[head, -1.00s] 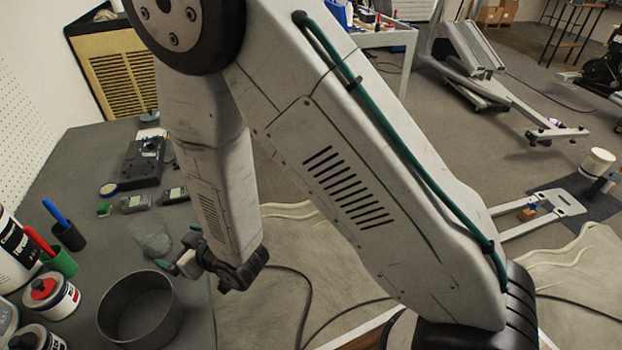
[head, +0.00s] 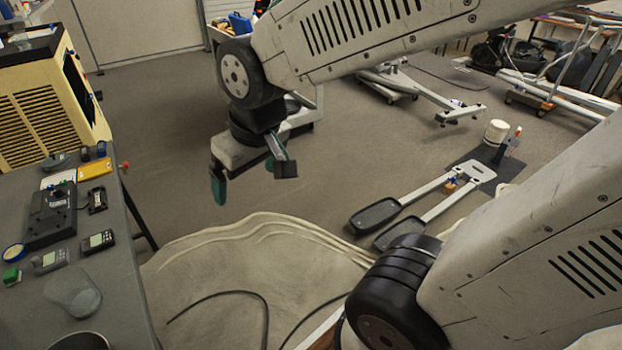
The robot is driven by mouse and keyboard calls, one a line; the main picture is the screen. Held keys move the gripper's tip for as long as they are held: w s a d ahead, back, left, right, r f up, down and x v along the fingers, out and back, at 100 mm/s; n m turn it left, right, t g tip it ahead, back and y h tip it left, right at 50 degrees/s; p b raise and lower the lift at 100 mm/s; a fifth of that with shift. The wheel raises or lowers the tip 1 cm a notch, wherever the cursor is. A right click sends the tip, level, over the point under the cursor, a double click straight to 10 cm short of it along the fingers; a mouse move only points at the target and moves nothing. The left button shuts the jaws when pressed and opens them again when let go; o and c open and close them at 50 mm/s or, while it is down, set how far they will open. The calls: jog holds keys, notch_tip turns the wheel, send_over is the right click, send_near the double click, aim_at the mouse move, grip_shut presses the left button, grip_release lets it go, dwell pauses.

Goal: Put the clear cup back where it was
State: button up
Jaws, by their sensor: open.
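The clear cup (head: 72,292) is on the grey table at the lower left. It is see-through and its outline is faint, so I cannot tell for sure whether it stands upright. My gripper (head: 251,183) hangs over the open floor, right of the table and well apart from the cup. Its two fingers, with green parts, are spread and nothing is between them.
The grey table (head: 115,290) also holds two handheld meters (head: 98,242), a black device (head: 50,215) and a yellow box (head: 95,169). A round dark-rimmed container (head: 78,342) is just below the cup. A cream cloth (head: 250,265) covers the floor beside the table.

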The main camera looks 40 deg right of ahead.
jog(key=s+d+r+g, duration=0.1)
jog(key=s+d+r, duration=0.1)
jog(key=s, duration=0.4)
jog(key=s+d+r+m+g, duration=0.1)
jog(key=s+d, duration=0.1)
jog(key=s, duration=0.4)
jog(key=shift+r+g+h, duration=0.3)
jog(key=shift+r, duration=0.05)
jog(key=shift+w, duration=0.1)
